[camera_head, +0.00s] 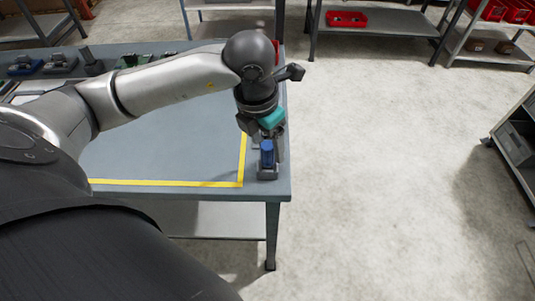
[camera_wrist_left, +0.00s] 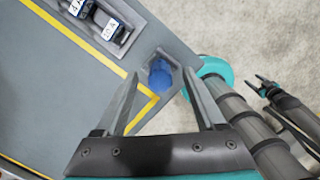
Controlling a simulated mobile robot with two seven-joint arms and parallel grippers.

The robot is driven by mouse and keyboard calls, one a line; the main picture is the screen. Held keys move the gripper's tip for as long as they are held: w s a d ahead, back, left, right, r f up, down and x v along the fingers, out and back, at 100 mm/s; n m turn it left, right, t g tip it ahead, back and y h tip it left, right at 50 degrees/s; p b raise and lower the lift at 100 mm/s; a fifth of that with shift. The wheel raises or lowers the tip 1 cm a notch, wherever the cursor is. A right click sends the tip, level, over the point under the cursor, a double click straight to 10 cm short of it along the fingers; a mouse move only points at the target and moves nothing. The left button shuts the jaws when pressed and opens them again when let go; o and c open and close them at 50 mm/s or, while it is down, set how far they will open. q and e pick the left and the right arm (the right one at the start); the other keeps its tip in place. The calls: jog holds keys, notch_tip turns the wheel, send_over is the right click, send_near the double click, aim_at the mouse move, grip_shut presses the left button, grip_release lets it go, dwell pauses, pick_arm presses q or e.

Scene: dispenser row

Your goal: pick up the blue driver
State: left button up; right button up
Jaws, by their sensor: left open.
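The blue driver (camera_head: 267,155) stands upright in a grey holder (camera_head: 268,174) at the table's right front corner, just outside the yellow line. My left gripper (camera_head: 269,139) is above it, pointing down, and partly hides its surroundings in the head view. In the left wrist view the driver's blue top (camera_wrist_left: 160,77) shows between the two spread fingertips (camera_wrist_left: 160,90), with no visible contact. The left gripper is open and empty.
Yellow tape (camera_head: 165,184) borders a clear area of the grey table (camera_head: 160,150). In the left wrist view, blue-and-white labelled pieces (camera_wrist_left: 112,29) sit in a grey holder along the table edge. Open floor (camera_head: 380,180) lies to the right. Shelves (camera_head: 375,22) stand behind.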

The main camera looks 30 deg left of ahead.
pick_arm(q)
jog(key=shift+f, duration=0.55)
grip_shut()
jog(key=shift+w, duration=0.1)
